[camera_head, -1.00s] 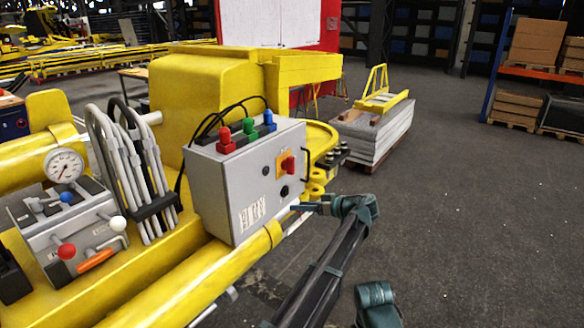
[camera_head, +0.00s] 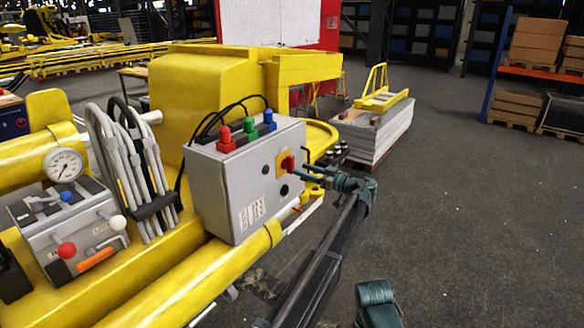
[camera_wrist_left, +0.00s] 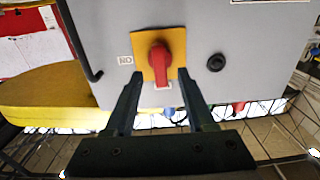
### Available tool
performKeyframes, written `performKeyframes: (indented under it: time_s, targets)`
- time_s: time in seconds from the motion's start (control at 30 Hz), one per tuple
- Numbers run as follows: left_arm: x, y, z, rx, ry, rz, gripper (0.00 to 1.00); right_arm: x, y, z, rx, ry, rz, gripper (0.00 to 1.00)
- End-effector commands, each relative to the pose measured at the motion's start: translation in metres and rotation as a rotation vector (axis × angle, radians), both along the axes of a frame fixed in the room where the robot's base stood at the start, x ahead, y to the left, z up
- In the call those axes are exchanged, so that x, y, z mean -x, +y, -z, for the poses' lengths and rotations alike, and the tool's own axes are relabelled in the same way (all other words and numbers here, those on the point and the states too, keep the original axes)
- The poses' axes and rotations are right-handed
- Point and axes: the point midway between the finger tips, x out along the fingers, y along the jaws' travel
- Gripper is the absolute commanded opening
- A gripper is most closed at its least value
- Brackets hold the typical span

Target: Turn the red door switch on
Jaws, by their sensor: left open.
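The red door switch (camera_head: 287,164) sits on an orange-yellow plate on the door of the grey control box (camera_head: 240,200). In the left wrist view the red switch (camera_wrist_left: 160,58) shows between and just beyond my fingertips, its handle pointing down the picture. My left gripper (camera_head: 306,171) is open at the front of the box door, its fingers reaching toward the switch. In the left wrist view the left gripper (camera_wrist_left: 157,80) has one finger on each side of the handle, with gaps visible. Contact cannot be told.
A black round knob (camera_wrist_left: 216,62) is beside the switch, and a black door handle (camera_wrist_left: 82,45) is on the other side. Red, green and blue connectors with cables top the box. A yellow boom (camera_head: 200,290) runs below. Open floor (camera_head: 470,220) lies right.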

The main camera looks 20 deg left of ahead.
Motion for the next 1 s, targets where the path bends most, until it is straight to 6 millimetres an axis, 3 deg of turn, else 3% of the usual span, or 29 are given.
performKeyframes:
  time_s: [0.1,0.3,0.77,1.0]
  targets:
    - [-0.008,0.021,0.0,0.0,0.0,-0.002,0.55,0.0,0.0,0.0,0.0,0.0,0.0,0.0]
    - [-0.016,0.044,0.0,0.0,0.0,-0.001,0.55,0.0,0.0,0.0,0.0,0.0,0.0,0.0]
    - [-0.02,0.054,0.0,0.001,0.0,0.001,0.55,0.0,0.0,0.0,0.0,0.0,0.0,0.0]
    - [-0.02,0.054,0.0,0.001,0.0,0.001,0.15,0.0,0.0,0.0,0.0,0.0,0.0,0.0]
